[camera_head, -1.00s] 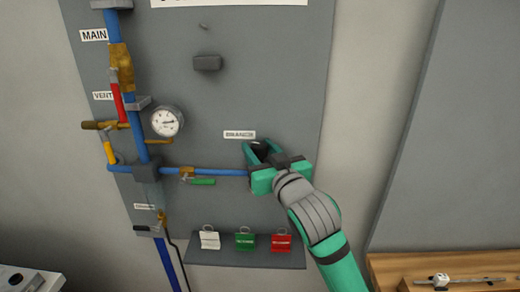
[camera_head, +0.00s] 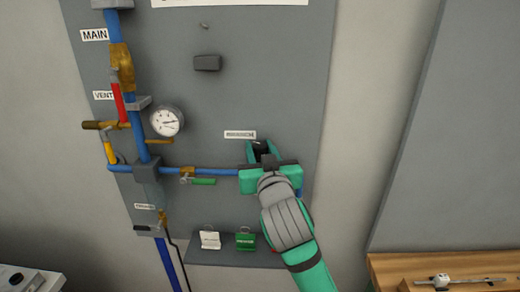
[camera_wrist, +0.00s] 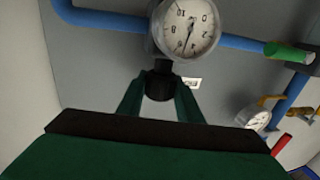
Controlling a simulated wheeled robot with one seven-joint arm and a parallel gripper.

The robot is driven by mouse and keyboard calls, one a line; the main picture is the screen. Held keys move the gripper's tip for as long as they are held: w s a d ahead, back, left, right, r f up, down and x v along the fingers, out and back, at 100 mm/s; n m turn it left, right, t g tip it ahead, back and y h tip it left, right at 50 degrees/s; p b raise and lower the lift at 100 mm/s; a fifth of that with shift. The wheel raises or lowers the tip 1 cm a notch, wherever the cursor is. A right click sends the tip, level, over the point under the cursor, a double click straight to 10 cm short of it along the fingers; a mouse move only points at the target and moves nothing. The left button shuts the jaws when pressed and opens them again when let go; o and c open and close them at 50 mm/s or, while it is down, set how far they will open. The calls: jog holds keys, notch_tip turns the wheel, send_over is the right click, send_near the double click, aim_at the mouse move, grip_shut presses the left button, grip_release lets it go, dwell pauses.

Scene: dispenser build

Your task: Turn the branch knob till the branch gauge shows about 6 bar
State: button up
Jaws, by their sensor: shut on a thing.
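My gripper (camera_head: 263,150) is at the branch fitting, just below the branch label (camera_head: 240,134). In the wrist view its two green fingers (camera_wrist: 160,97) are closed on both sides of the black branch knob (camera_wrist: 160,88). The branch gauge (camera_wrist: 190,28) sits right beyond the knob, its dial upside down in this view. Its needle appears to point between 4 and 6, near the lower part of the dial as pictured. In the head view my gripper hides the branch gauge.
A main gauge (camera_head: 166,121) is on the left of the grey panel (camera_head: 220,100). A green-handled valve (camera_head: 202,181) sits on the blue pipe (camera_head: 225,171) left of my gripper. White (camera_head: 210,240) and green (camera_head: 245,241) tags hang below.

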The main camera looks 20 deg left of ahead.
jog(key=shift+s+a+m+t+h, duration=0.1)
jog(key=shift+m+t+h, duration=0.7)
jog(key=shift+m+h, duration=0.95)
jog(key=shift+h, duration=1.05)
jog(key=o, duration=0.8)
jog(key=shift+c, duration=0.2)
